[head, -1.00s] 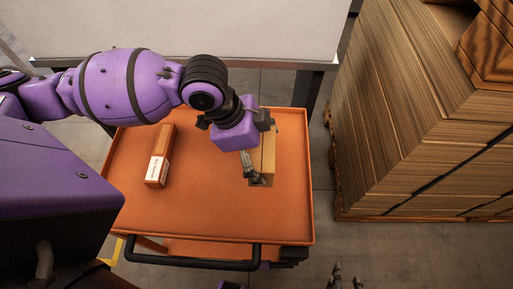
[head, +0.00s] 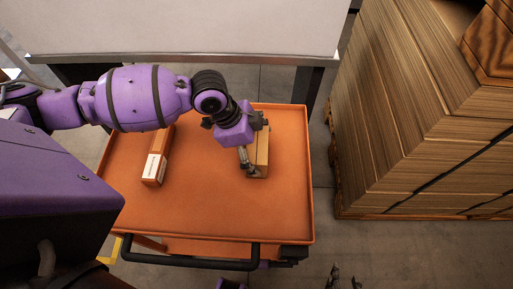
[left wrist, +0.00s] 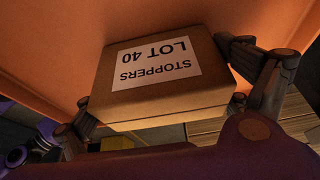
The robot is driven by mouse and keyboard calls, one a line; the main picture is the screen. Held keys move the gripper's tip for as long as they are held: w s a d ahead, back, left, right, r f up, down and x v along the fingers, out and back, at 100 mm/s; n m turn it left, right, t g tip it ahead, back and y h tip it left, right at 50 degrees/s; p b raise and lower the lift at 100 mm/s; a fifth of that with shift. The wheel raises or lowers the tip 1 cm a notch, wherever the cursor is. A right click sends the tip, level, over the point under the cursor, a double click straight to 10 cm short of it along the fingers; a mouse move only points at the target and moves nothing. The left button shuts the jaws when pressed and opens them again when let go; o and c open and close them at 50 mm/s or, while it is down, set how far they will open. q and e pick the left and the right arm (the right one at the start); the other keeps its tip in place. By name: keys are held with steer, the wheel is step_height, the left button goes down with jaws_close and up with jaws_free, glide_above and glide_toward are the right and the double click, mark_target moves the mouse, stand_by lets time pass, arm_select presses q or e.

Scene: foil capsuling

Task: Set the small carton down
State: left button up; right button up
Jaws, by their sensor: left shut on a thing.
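The small carton (head: 263,156) is a tan box over the right half of the orange cart top (head: 215,205). In the left wrist view the carton (left wrist: 160,100) shows a white label reading "STOPPERS LOT 40". My left gripper (head: 256,148) is shut on the carton, with a finger on either side of it. My wrist hides part of the carton in the head view. I cannot tell whether its underside touches the cart top. My right gripper (head: 345,280) shows only at the bottom edge, its two fingertips apart and empty.
A long orange-brown box (head: 156,160) with a white label lies on the cart top, left of the carton. The cart has a raised rim and a black handle (head: 190,262) in front. A cardboard stack (head: 415,130) stands right. The front middle of the cart top is clear.

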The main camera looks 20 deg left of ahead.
arm_select(q)
steer(key=shift+f, duration=0.15)
steer(key=o, duration=1)
steer(key=p+v, duration=0.1)
steer(key=v, duration=1.1)
steer(key=shift+r, duration=0.2)
steer(key=shift+d, duration=0.1)
